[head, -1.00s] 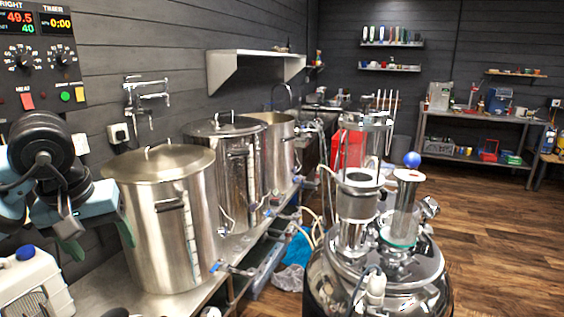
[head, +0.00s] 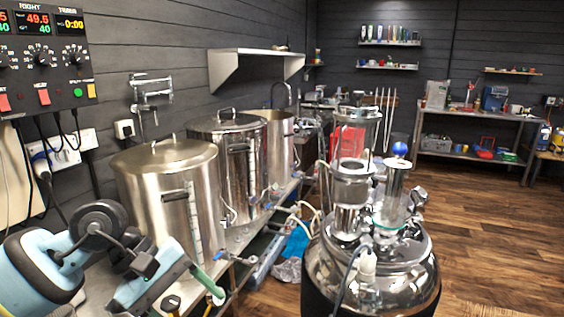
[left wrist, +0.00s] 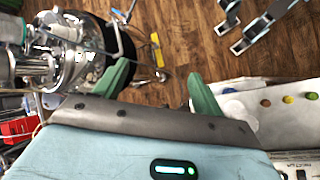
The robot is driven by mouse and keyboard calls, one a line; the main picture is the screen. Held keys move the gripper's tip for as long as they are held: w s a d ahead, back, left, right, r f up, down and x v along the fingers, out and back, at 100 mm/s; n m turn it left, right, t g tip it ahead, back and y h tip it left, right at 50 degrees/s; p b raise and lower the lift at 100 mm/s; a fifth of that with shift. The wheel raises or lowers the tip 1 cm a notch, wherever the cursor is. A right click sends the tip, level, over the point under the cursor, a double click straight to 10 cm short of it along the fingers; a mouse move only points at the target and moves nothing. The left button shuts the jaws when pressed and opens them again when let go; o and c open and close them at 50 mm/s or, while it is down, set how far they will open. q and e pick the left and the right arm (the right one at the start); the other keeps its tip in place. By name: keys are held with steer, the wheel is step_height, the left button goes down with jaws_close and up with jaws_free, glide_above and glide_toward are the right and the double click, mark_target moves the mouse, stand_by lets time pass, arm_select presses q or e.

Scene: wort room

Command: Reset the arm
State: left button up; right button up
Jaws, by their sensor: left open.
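My left arm comes in at the lower left of the head view. My left gripper (head: 205,273) is low, in front of the nearest steel kettle (head: 145,205), with its jaws pointing right. In the left wrist view my left gripper (left wrist: 158,72) shows two green fingers spread apart with nothing held between them. Wood floor lies beyond the fingers. My right gripper is not seen in the head view, and I cannot identify it in the wrist view.
Several steel kettles stand on a bench (head: 240,237) along the left wall. A round steel vessel (head: 400,275) with glass columns stands right of my left gripper. A control panel (head: 40,60) and sockets are on the left wall. Open wood floor (head: 490,220) lies at right.

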arm_select(q)
steer(key=s+d+f+n+h, duration=0.2)
steer(key=s+d+n+h, duration=0.3)
steer(key=d+n+h, duration=0.8)
steer(key=a+f+m+t+y, duration=0.6)
steer(key=f+m+t, duration=0.3)
steer(key=m, duration=0.9)
steer(key=a+f+m+t+y, duration=0.6)
steer(key=f+m+t, duration=0.25)
steer(key=m, duration=0.95)
steer(key=s+a+f+n+g+y, duration=0.3)
steer(key=s+f+n+g, duration=0.1)
steer(key=s+f+n, duration=0.3)
steer(key=s+a+f+n+g+y, duration=0.3)
steer(key=s+f+n, duration=0.4)
steer(key=s+f, duration=0.5)
steer(key=shift+s+a+f+g+y, duration=0.3)
steer(key=shift+f+g, duration=0.25)
steer(key=shift+f, duration=0.15)
steer(key=shift+w, duration=0.1)
